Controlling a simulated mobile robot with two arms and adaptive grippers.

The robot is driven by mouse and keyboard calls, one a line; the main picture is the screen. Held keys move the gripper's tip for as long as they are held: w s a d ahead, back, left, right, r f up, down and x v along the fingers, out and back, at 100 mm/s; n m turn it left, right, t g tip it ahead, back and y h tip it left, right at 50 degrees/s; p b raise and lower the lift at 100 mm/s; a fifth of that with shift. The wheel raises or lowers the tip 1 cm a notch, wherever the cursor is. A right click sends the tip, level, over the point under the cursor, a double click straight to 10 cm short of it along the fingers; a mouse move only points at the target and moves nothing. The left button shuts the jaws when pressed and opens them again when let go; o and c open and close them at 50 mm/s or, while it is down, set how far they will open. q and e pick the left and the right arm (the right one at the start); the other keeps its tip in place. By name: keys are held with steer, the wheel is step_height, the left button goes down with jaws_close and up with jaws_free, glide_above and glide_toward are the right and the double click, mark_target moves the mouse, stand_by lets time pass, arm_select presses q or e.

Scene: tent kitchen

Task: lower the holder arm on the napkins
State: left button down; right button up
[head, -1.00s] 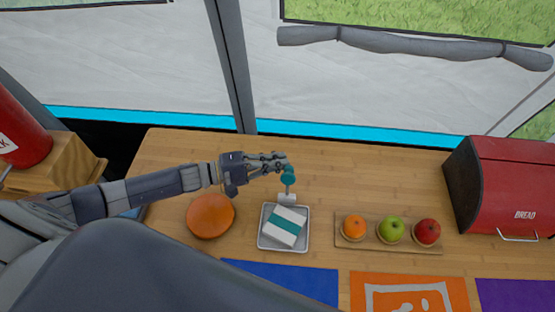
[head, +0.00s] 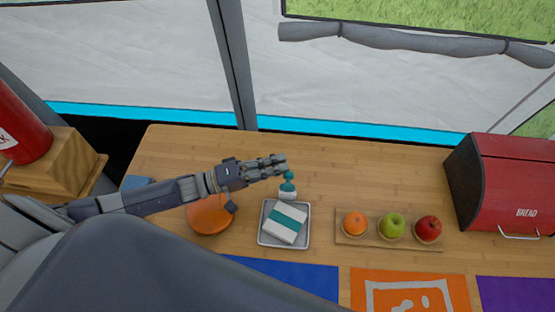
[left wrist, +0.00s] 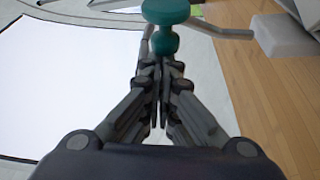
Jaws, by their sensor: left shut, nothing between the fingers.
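The napkins (head: 283,223), a white stack with a teal band, lie in a grey tray (head: 262,241). At the tray's back edge is the holder's pale block (head: 287,196). The teal-ended holder arm (head: 288,178) stands raised above it, not down on the napkins. My left gripper (head: 284,164) is shut and empty just behind and above the teal end. In the left wrist view the teal knob and stem (left wrist: 165,14) are just beyond the shut fingers (left wrist: 160,95); whether they touch is unclear. My right gripper is not in view.
An orange round object (head: 208,216) lies under my left forearm, left of the tray. A board (head: 373,243) with an orange and two apples is to the right. A red bread box (head: 510,185) stands far right. Table behind the tray is clear.

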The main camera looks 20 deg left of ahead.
arm_select(q)
steer(key=shift+s+d+m+h+b, duration=0.2)
steer(key=shift+s+m+h, duration=0.05)
steer(key=shift+s+m, duration=0.5)
steer(key=shift+s+d+m+h+b, duration=0.2)
steer(key=shift+s+m+h, duration=0.1)
steer(key=shift+s+m, duration=0.35)
steer(key=shift+s+d+m+h+b, duration=0.2)
steer(key=shift+s+m+h, duration=0.05)
steer(key=shift+s+m, duration=0.5)
steer(key=shift+a, duration=0.1)
steer(key=v, duration=1.1)
steer(key=shift+s+a, duration=0.25)
steer(key=shift+a, duration=0.05)
